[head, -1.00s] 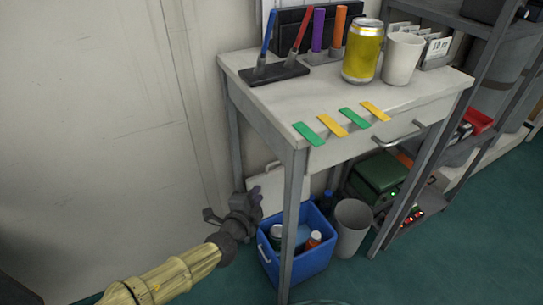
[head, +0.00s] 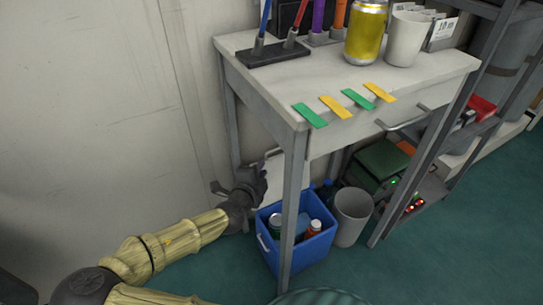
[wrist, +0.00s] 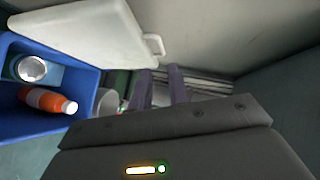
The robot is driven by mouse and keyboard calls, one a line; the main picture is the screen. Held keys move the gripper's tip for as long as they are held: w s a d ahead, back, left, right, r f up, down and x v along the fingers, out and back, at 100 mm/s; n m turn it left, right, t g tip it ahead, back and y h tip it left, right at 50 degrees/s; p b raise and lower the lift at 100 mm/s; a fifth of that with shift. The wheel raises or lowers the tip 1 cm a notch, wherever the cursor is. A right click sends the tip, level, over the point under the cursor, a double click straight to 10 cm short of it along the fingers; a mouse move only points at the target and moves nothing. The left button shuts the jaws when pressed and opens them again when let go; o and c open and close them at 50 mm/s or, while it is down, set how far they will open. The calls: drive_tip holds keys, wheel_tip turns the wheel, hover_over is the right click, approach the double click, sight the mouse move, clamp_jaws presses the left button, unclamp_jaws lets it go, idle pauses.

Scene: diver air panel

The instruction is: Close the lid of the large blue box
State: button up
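The large blue box (head: 282,252) stands on the floor under the desk, behind its front leg. It is open, and cans and bottles show inside. Its white lid (head: 274,173) stands raised at the back of the box, partly hidden by the desk leg. In the wrist view the lid (wrist: 85,28) leans over the blue box (wrist: 62,128), with a small handle (wrist: 155,45) at its edge. My gripper (head: 256,178) is beside the lid, on its left in the head view. In the wrist view my gripper (wrist: 160,88) has its fingers apart and nothing between them.
The desk (head: 268,98) stands over the box, its legs close to my arm. A grey bin (head: 351,217) is right of the box, with green equipment (head: 380,165) behind. The wall (head: 100,120) is close on the left. Floor in front is clear.

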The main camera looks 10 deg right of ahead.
sight(274, 151)
drive_tip(key=b+x, duration=0.4)
drive_tip(key=x, duration=0.8)
clamp_jaws()
